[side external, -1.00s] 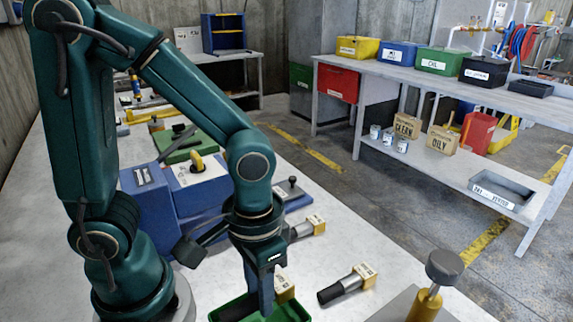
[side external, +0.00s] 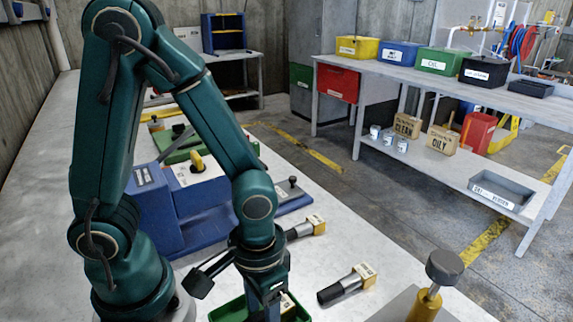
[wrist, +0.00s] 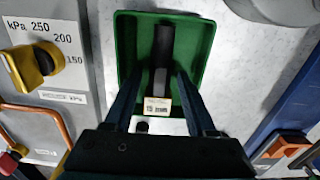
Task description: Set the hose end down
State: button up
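The hose end (wrist: 164,50) is a black sleeve with a pale block tagged "15 mm" (wrist: 157,106). It lies lengthwise in the green tray (wrist: 207,45) in the wrist view. My gripper (wrist: 160,72) points down into the tray, one finger on each side of the hose end, with a gap visible on both sides. It looks open. In the side view the tray (side external: 228,308) is at the bottom edge, and my gripper hides most of the hose end; part of its pale tag block (side external: 287,303) shows. The fingertips are cut off there.
Two other tagged hose ends lie on the bench, one nearer (side external: 346,284) and one farther (side external: 306,228). A blue machine (side external: 158,205) stands behind my arm. A brass post with a grey knob (side external: 444,266) stands at the front right. A kPa dial panel (wrist: 45,65) is left of the tray.

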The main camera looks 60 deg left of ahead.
aim_at(263, 314)
jog(key=shift+r, duration=0.1)
notch_tip(263, 314, up, 12)
jog(key=a+r+t, duration=0.2)
jog(key=a+t, duration=0.3)
jog(key=a, duration=0.1)
jog(key=shift+w+r+t, duration=0.35)
jog(key=shift+t, duration=0.05)
dwell(0.5)
dwell(1.1)
